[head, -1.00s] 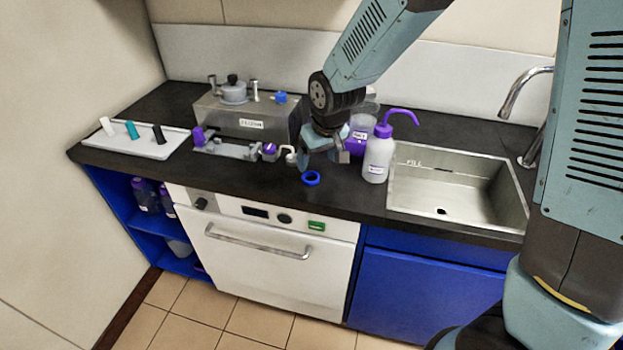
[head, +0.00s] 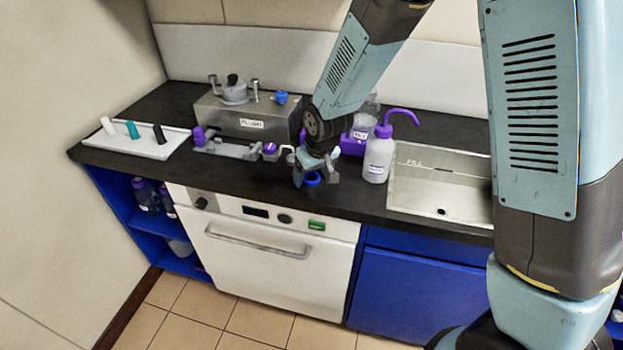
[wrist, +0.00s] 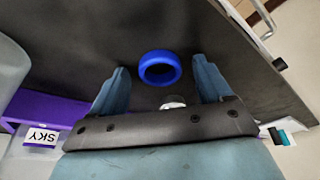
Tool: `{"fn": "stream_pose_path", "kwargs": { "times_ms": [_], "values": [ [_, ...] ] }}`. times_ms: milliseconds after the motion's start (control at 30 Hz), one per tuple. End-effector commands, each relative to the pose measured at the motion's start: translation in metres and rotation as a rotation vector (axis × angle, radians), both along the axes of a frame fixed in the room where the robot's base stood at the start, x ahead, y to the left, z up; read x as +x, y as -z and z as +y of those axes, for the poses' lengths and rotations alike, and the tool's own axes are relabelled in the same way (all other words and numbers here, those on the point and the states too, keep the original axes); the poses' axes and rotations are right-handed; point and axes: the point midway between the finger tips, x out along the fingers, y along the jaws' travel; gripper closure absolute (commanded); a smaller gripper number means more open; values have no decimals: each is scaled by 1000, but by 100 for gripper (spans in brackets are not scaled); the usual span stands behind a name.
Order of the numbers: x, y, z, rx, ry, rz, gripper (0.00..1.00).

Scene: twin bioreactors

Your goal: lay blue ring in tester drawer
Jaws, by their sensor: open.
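The blue ring (head: 312,179) lies on the dark worktop in front of the steel tester, partly hidden by my gripper in the head view. In the wrist view the whole blue ring (wrist: 160,68) shows between and just beyond my fingertips, touching neither finger. My gripper (head: 317,178) is open and empty, low over the worktop at the ring; it also shows in the wrist view (wrist: 161,75). The tester (head: 248,117) is a steel box at the back with a grey low fixture (head: 228,148) in front of it. I cannot tell whether that fixture is its drawer.
A white wash bottle (head: 377,158) with a purple spout stands close right of my gripper. The sink (head: 440,190) is further right. A white tray (head: 150,146) with three coloured pieces lies at the left.

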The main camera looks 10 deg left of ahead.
Motion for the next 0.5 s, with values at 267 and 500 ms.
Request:
{"fn": "stream_pose_path", "kwargs": {
  "times_ms": [267, 500],
  "values": [
    [0, 0, 0, 0, 0, 0, 35],
    [0, 0, 0, 0, 1, 0, 58]
  ]
}}
